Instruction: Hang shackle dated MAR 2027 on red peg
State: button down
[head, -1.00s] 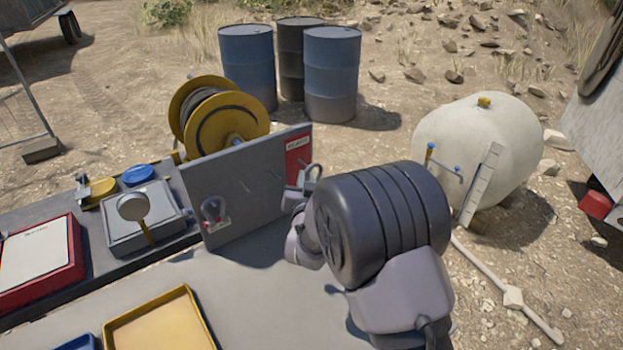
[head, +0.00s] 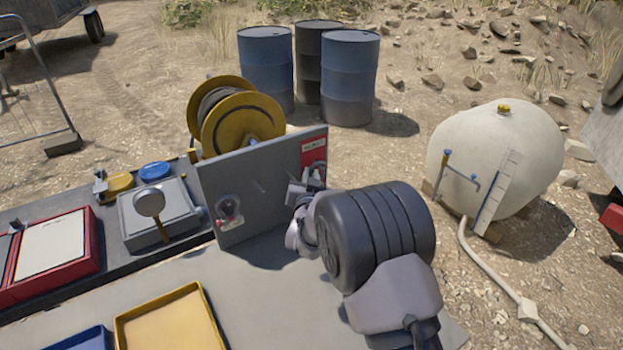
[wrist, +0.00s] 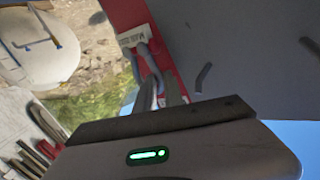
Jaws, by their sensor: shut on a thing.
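My gripper (head: 303,192) is shut on a grey shackle (wrist: 150,65), held close to the red panel (head: 313,150) at the right end of the upright grey board (head: 250,190). In the wrist view the shackle overlaps the red panel (wrist: 165,62), next to a white label (wrist: 134,36) whose text I cannot read. A bare grey peg (wrist: 203,77) sticks out of the grey part of the board. Another shackle (head: 229,208) hangs at the board's left side. I cannot tell whether the held shackle touches a peg; a red peg is not clearly visible. No date is legible.
A yellow tray (head: 165,322) and a blue tray (head: 85,340) lie on the bench front. A grey box (head: 160,215) and a red case (head: 55,250) stand left of the board. A yellow hose reel (head: 235,120) is behind it.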

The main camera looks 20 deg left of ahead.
jog(key=shift+r, duration=0.1)
dwell(0.3)
jog(key=c, duration=1.4)
grip_release()
jog(key=shift+o, duration=0.2)
jog(key=shift+s, duration=0.1)
